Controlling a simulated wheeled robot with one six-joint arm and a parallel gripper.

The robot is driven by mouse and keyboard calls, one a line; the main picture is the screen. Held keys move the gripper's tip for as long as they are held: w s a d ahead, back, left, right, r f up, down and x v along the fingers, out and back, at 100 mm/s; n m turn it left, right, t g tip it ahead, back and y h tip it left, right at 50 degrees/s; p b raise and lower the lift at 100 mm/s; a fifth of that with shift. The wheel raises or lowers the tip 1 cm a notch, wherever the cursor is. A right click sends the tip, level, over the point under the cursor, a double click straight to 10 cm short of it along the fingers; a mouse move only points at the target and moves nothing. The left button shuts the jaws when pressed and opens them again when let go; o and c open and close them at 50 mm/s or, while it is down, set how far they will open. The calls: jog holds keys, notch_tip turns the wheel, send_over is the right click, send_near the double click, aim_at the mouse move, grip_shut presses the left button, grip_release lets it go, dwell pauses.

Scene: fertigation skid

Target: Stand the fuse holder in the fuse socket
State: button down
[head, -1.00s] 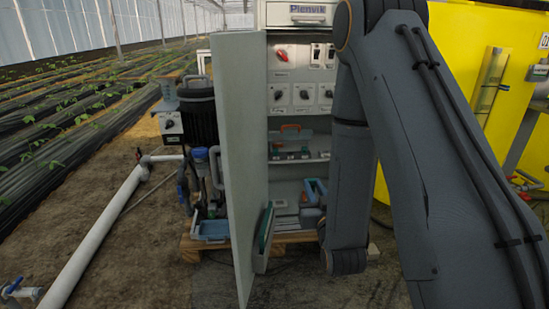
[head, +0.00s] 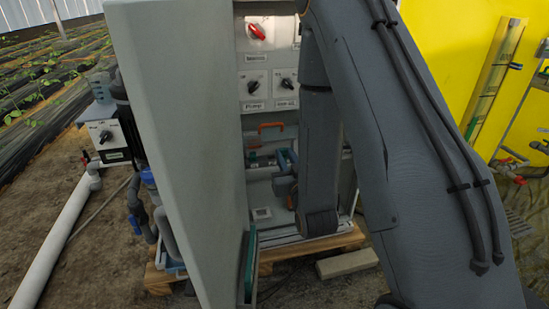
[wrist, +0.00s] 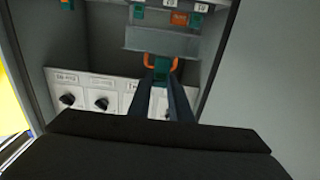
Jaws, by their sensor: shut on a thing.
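The wrist view looks into the open grey cabinet, apparently upside down. My gripper (wrist: 162,84) shows there as two dark blue fingers close together. They are shut on a small teal piece with a pale mark, apparently the fuse holder (wrist: 160,66). An orange bracket (wrist: 147,60) shows on both sides of it; I cannot tell whether they touch. In the head view my gripper (head: 284,158) is small, inside the cabinet near the shelf, below the orange bracket (head: 270,126). The held piece is not clear there. I cannot pick out the fuse socket with certainty.
Teal and orange terminals (wrist: 179,18) stand beyond a grey plate (wrist: 160,40) in the wrist view. The knob panel (head: 268,88) is above the shelf. The open cabinet door (head: 185,140) stands close on the left. A yellow tank (head: 455,60) is at right.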

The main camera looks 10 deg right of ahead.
jog(key=w+f, duration=0.6)
jog(key=f, duration=0.2)
jog(key=shift+w+a+r+b, duration=0.15)
jog(key=shift+w+b, duration=0.65)
jog(key=shift+w, duration=1.45)
jog(key=shift+w+d+r+b, duration=0.15)
jog(key=shift+w+b, duration=0.65)
jog(key=shift+w, duration=1.45)
jog(key=shift+a, duration=0.1)
jog(key=shift+f+b, duration=0.35)
jog(key=shift+f, duration=0.7)
jog(key=c, duration=1.5)
grip_release()
jog(key=shift+c, duration=0.2)
jog(key=s+p, duration=0.1)
jog(key=s, duration=0.7)
jog(key=shift+p, duration=0.4)
